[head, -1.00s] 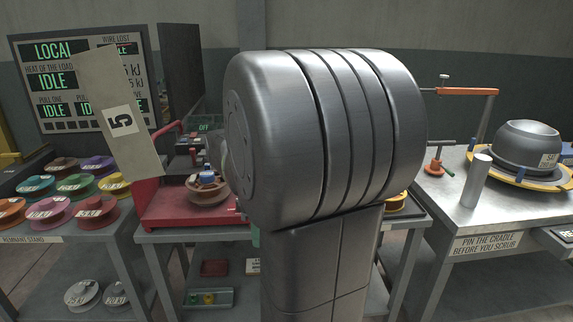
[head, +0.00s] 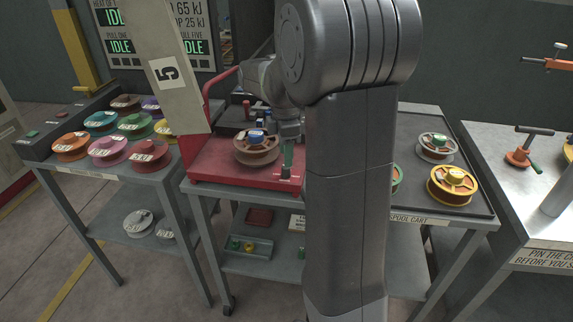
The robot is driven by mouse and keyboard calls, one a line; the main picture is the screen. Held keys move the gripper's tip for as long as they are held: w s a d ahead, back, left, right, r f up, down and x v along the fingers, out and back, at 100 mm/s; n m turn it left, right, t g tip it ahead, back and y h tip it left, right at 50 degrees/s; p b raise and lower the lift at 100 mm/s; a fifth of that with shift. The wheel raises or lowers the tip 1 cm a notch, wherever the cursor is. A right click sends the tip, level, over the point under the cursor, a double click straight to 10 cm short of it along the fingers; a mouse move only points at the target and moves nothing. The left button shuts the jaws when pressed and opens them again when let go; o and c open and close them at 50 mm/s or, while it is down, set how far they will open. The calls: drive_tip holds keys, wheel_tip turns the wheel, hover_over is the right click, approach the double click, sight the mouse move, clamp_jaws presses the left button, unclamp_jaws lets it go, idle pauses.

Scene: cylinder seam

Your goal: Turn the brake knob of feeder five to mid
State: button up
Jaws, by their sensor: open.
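The red feeder base (head: 215,165) stands on the cart left of my arm, with a brown spool (head: 256,156) on it. A tilted panel marked 5 (head: 178,100) stands at its left. A small dark knob-like part with a pale label (head: 284,172) is at the base's front right corner; its pointer setting is too small to read. My gripper (head: 288,153) points down just above that part, right of the spool. Its jaws are open and appear empty. Whether they touch or surround the part cannot be told from here.
The remnant stand (head: 62,168) at left holds several coloured spools. A dark tray (head: 413,190) with a yellow spool (head: 452,186) lies right of my arm. A metal bench (head: 510,205) with an orange-based T-handle (head: 524,150) is at far right. My arm hides the cart's middle.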

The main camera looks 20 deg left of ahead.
sight(286, 171)
drive_tip(key=shift+f, duration=2.35)
clamp_jaws()
